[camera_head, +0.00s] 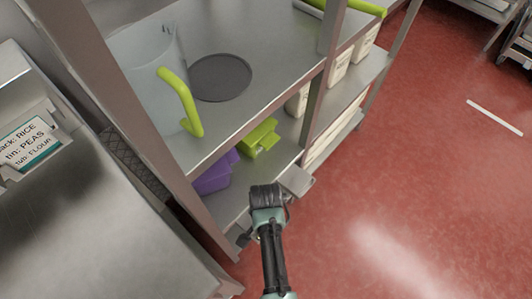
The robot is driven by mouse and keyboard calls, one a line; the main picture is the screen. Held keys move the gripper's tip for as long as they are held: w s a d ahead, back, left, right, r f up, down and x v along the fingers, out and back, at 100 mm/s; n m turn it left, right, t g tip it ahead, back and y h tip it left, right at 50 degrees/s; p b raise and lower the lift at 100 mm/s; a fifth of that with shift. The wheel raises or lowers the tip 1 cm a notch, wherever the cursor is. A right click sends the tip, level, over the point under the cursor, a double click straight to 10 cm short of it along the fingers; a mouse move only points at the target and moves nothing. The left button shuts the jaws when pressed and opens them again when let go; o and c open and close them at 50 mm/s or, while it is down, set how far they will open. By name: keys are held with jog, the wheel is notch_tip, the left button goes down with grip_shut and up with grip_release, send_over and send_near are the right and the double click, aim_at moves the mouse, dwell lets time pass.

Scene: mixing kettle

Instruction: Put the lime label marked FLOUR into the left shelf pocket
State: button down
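No label with readable FLOUR lettering in lime shows. A lime-green block-like object (261,138) sits on the lower shelf (232,203) of the steel rack; I cannot tell whether it is the label. My gripper (268,193) is in front of that shelf's edge, below the lime object in the picture and apart from it. Its fingers are dark and seen from behind, so their opening and anything between them are hidden. A small grey metal plate or holder (297,180) is at the shelf's front edge, just right of my gripper. I cannot tell whether it is a shelf pocket.
Purple objects (212,178) lie left of the lime object. A clear jug with a lime handle (190,112) and a dark round disc (220,78) are on the upper shelf. Red floor (420,190) is open at right.

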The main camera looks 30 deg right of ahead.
jog(key=shift+f, duration=0.25)
dwell(0.4)
jog(key=c, duration=1.5)
grip_release()
jog(key=o, duration=0.5)
jog(key=shift+o, duration=0.4)
jog(key=o, duration=0.4)
jog(key=shift+r, duration=0.1)
jog(key=shift+r+p, duration=3.45)
jog(key=shift+p, duration=0.35)
